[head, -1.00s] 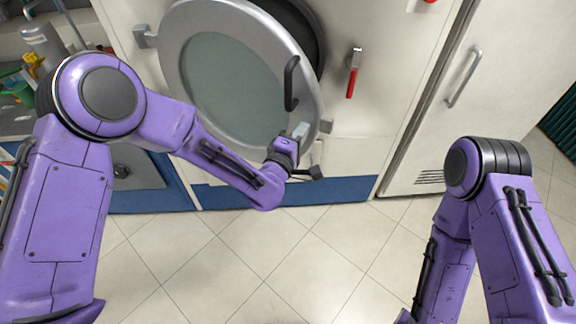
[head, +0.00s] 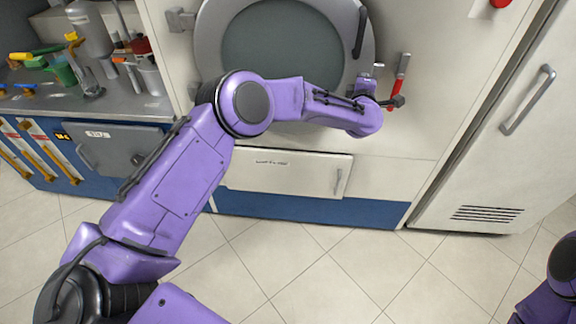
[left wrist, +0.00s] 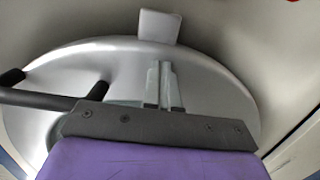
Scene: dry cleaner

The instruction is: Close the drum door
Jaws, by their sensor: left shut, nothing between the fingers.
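The round drum door (head: 214,34) has a grey metal rim and dull green glass. It looks flush with the machine front, and no dark drum opening shows. Its lower part is hidden by my left arm. The black door handle (head: 361,32) is on its right side. My left gripper (head: 378,69) is shut and empty, at the door's lower right edge. In the left wrist view, the shut fingers (left wrist: 163,70) point at the metal door rim (left wrist: 215,88), below a pale block (left wrist: 160,26); I cannot tell whether they touch the rim. My right gripper is out of view.
A red-handled lever (head: 403,62) is on the machine front just right of my left gripper. A white panel with a handle (head: 300,172) sits below the door. A cluttered counter (head: 120,103) is at left, a pale cabinet (head: 500,150) at right. The tiled floor is clear.

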